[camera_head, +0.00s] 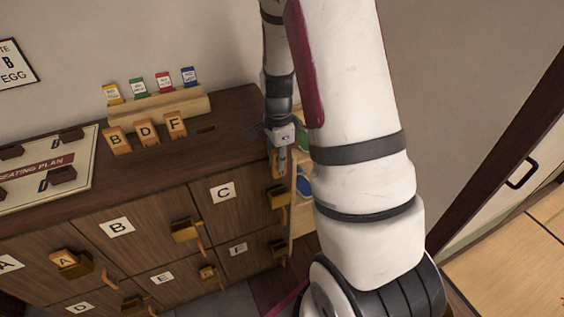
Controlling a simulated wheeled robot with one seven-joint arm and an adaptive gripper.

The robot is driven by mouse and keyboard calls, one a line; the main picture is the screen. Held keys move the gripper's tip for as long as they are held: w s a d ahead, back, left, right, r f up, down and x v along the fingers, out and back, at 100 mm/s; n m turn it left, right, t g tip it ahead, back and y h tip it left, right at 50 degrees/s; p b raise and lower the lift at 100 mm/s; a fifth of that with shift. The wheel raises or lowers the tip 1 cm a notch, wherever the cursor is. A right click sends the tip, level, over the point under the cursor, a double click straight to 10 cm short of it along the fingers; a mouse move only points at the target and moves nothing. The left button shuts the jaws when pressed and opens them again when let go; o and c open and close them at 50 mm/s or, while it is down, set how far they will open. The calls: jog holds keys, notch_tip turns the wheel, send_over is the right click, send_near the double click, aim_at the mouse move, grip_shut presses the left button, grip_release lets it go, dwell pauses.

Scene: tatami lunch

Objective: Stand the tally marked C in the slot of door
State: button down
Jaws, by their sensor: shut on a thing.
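My gripper (279,150) is at the right end of the cabinet, pointing down and shut on a small orange-brown wooden tally (281,166). The letter on this tally cannot be read from here. The door marked C (226,200) is at the upper right of the cabinet front. Its wooden slot block (278,197) sticks out at the door's right side, just below the held tally. A gap or contact between tally and block cannot be told. Part of the gripper's far side is hidden.
Tallies B (117,139), D (145,133) and F (175,125) stand on the cabinet top by a wooden rack (185,104) with coloured cards. Tally A (66,259) sits at door A's block. A seating plan board (20,190) lies at left. My arm covers the right middle.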

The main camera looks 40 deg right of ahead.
aim_at(279, 177)
jog(key=shift+f+b, duration=1.6)
jog(key=shift+f, duration=1.25)
jog(key=shift+f+b, duration=0.3)
jog(key=shift+f, duration=0.25)
